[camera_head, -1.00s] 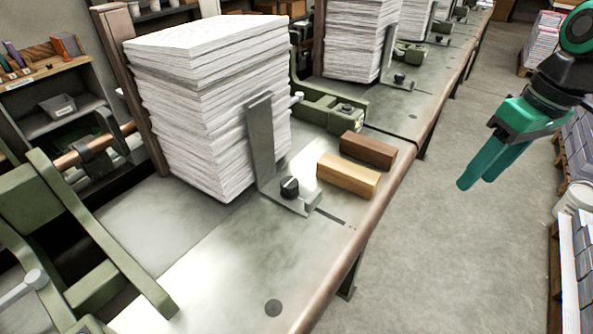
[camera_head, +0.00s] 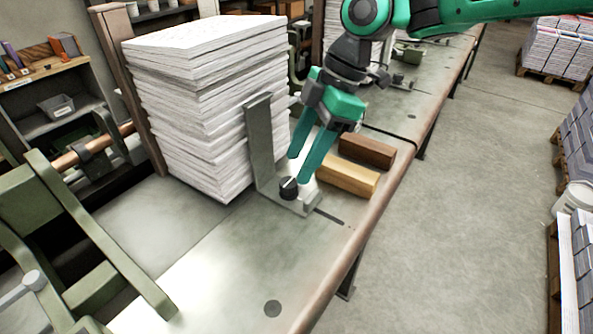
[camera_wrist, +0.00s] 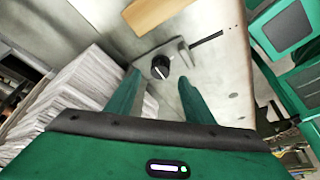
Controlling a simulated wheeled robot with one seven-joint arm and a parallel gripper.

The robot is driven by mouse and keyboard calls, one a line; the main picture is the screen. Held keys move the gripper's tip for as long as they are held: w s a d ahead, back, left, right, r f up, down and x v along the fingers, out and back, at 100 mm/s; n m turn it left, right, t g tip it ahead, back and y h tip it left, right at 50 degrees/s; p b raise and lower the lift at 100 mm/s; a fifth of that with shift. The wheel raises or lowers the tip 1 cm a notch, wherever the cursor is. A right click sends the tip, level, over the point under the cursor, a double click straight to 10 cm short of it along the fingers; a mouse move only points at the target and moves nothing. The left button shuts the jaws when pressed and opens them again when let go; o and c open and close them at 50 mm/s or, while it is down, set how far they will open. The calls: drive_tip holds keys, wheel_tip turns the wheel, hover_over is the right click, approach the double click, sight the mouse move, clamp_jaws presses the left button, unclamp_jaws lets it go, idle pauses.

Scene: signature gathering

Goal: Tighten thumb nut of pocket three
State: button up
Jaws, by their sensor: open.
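A black round thumb nut (camera_head: 288,188) with a white line on top sits on the foot of a grey metal bracket (camera_head: 260,150). The bracket's upright stands against a tall stack of white sheets (camera_head: 205,110). My gripper (camera_head: 298,168) points down at the nut, its green fingers open and just above or beside it. In the wrist view, the nut (camera_wrist: 160,67) lies ahead of the gap between the two fingertips (camera_wrist: 160,85). Nothing shows between the fingers themselves. Whether the fingertips touch the nut cannot be told.
A light wooden block (camera_head: 347,178) and a dark brown block (camera_head: 367,150) lie right of the bracket, close to my gripper. Green machine arms (camera_head: 100,270) stand at lower left. The bench top (camera_head: 215,270) in front of the bracket is clear.

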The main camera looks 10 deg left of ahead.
sight(290, 181)
drive_tip(key=shift+x, duration=2.2)
drive_tip(key=c, duration=1)
